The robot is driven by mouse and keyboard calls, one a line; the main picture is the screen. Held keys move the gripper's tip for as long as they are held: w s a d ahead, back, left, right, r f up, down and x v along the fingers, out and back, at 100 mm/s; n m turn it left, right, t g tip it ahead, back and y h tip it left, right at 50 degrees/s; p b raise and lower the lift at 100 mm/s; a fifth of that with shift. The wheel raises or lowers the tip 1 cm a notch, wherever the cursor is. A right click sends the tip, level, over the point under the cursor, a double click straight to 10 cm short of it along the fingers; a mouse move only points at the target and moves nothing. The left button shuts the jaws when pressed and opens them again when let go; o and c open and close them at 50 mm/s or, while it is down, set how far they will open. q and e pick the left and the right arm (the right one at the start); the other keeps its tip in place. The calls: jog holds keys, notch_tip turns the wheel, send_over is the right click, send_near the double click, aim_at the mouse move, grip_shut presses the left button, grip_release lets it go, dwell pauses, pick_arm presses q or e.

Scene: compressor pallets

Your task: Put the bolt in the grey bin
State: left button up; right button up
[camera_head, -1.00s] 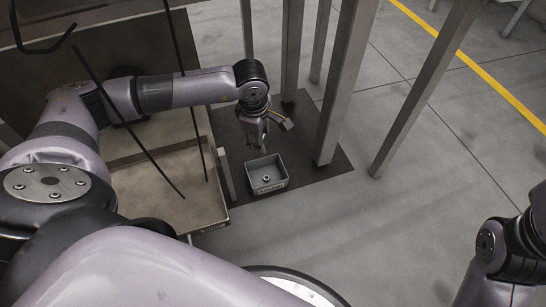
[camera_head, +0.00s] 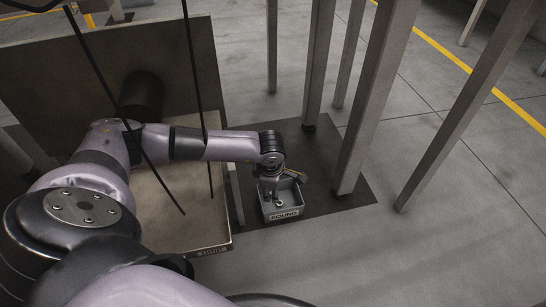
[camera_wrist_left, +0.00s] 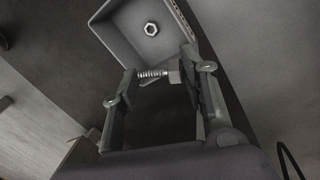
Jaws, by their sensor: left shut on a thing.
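The grey bin (camera_head: 285,214) is a small open box with a "FOUND" label on its front, standing on a dark floor plate. My left gripper (camera_head: 268,193) points down and overlaps the bin's left side in the head view. In the left wrist view the left gripper (camera_wrist_left: 160,73) is shut on the threaded bolt (camera_wrist_left: 152,74), held crosswise between its fingertips. The bin (camera_wrist_left: 120,35) appears just beyond the bolt there, with a hex nut (camera_wrist_left: 151,29) inside it. The bolt's height over the bin is hard to tell. My right gripper is out of view.
A tan tray-like surface (camera_head: 180,215) with a label lies left of the bin. Several upright metal posts (camera_head: 375,95) stand behind and to the right. Thin dark rods (camera_head: 195,80) cross the view in front of my left arm. Open floor (camera_head: 400,250) lies right.

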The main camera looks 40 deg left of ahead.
pick_arm(q)
jog(key=shift+f+b, duration=1.3)
jog(key=shift+f, duration=1)
jog(key=shift+f+b, duration=0.35)
jog(key=shift+f, duration=0.3)
jog(key=o, duration=1.2)
